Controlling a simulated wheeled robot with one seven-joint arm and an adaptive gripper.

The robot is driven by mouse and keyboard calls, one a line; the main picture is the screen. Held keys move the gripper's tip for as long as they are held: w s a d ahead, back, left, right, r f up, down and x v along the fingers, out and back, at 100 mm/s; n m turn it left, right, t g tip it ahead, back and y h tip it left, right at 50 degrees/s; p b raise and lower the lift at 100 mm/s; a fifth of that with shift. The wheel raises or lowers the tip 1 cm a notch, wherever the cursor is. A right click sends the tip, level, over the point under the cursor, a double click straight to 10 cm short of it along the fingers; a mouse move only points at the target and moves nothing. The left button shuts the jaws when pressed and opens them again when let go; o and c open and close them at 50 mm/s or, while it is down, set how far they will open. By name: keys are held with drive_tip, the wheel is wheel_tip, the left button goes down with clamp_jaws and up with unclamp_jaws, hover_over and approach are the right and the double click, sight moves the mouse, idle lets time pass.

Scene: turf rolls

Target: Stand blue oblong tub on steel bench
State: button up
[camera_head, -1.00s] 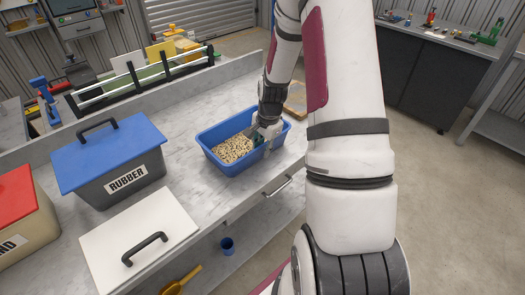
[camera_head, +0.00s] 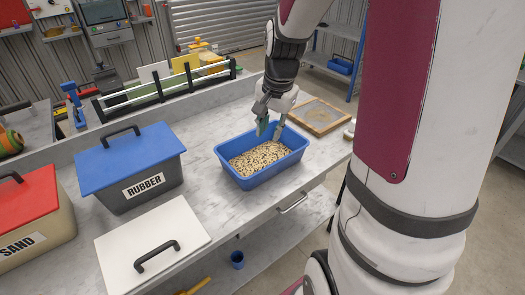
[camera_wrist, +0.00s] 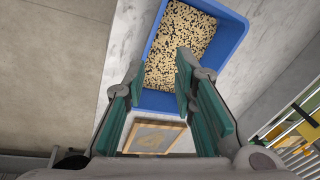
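The blue oblong tub (camera_head: 240,180) stands upright on the grey mottled worktop (camera_head: 210,150) and holds pale and dark granules (camera_head: 262,158). It also shows in the wrist view (camera_wrist: 229,42), beyond my fingertips. My gripper (camera_head: 269,131) is by the tub's far rim, pointing down. In the wrist view my gripper (camera_wrist: 160,78) has its two green-padded fingers well apart with nothing held between them. From the head view I cannot tell whether a fingertip touches the rim.
A wooden framed sieve (camera_head: 319,116) lies behind the tub. A grey RUBBER bin (camera_head: 145,188) with a blue lid, a white handled lid (camera_head: 150,243) and a red-lidded SAND bin (camera_head: 35,225) are on the left. A rail rack (camera_head: 165,90) stands behind. Worktop between is clear.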

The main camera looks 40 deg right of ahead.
drive_tip(key=s+a+r+n+t, duration=0.1)
drive_tip(key=s+a+r+n, duration=0.5)
drive_tip(key=s+a, duration=0.2)
drive_tip(key=s+a+r+n+t, duration=0.1)
drive_tip(key=s+a+r+n, duration=0.5)
drive_tip(key=s, duration=0.4)
drive_tip(key=shift+a+r+n+t, duration=0.3)
drive_tip(key=shift+a+n, duration=0.4)
drive_tip(key=shift+a, duration=0.4)
